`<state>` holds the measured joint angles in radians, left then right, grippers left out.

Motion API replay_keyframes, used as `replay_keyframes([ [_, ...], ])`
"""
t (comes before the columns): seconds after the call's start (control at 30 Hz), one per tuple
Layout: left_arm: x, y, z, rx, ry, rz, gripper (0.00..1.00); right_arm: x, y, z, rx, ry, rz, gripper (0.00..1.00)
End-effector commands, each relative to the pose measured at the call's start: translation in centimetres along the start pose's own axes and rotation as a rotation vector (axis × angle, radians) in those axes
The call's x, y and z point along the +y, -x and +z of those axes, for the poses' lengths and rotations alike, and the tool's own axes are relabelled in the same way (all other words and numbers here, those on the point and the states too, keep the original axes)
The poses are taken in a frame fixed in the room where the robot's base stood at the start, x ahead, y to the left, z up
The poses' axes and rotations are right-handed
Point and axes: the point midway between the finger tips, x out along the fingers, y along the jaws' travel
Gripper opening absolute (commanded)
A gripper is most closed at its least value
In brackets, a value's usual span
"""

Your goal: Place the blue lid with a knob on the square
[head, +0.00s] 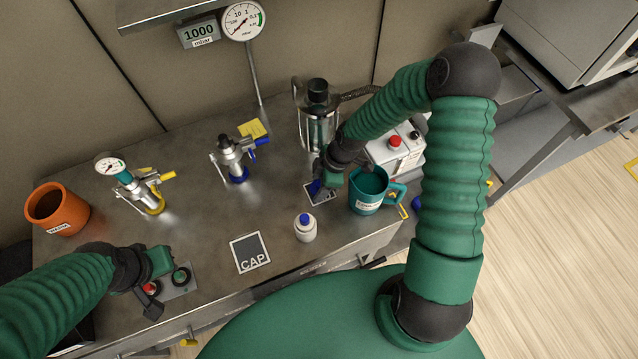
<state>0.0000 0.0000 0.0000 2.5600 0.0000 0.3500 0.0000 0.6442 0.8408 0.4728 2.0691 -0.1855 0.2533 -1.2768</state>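A small blue piece (315,187), which looks like the lid, shows at the fingertips of my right gripper (325,183). Its knob is hidden. It is over or on a small dark square mat (320,195) with a pale border; I cannot tell whether it touches the mat or is gripped. Another dark square marked CAP (250,253) lies bare near the table's front edge. My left gripper (152,294) is low at the left, beside a panel with a red button; its finger gap is not clear.
A white bottle with a blue top (305,230) stands between the two squares. A teal mug (368,190) is close right of my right gripper. Metal valve fittings (235,160), a steel vessel (319,130) and an orange pot (57,208) stand farther back or left.

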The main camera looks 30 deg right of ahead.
Motion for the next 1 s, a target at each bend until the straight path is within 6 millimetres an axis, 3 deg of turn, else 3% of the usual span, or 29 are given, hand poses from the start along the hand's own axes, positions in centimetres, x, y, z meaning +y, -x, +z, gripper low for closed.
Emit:
replay_keyframes([
  [0.1, 0.0, 0.0, 0.0, 0.0, 0.0, 0.0, 0.0, 0.0, 0.0, 0.0, 0.0, 0.0, 0.0, 0.69],
  [0.47, 0.0, 0.2, -0.1, 0.0, 0.0, 0.0, 0.0, 0.1, 0.8, -0.1, 0.0, -0.001, 0.002, 0.69],
  [0.57, 0.0, 0.6, -0.1, 0.0, 0.0, 0.0, 0.0, 0.1, 2.7, -0.1, 0.0, -0.001, 0.005, 0.69],
  [0.8, 0.0, 1.7, -0.4, 0.0, 0.0, 0.0, 0.0, 0.1, 9.0, 0.0, -0.001, -0.003, 0.006, 0.69],
  [1.0, 0.0, 2.2, -0.5, 0.0, 0.0, 0.0, 0.0, 0.1, 11.9, -0.1, -0.002, -0.002, 0.001, 0.69],
])
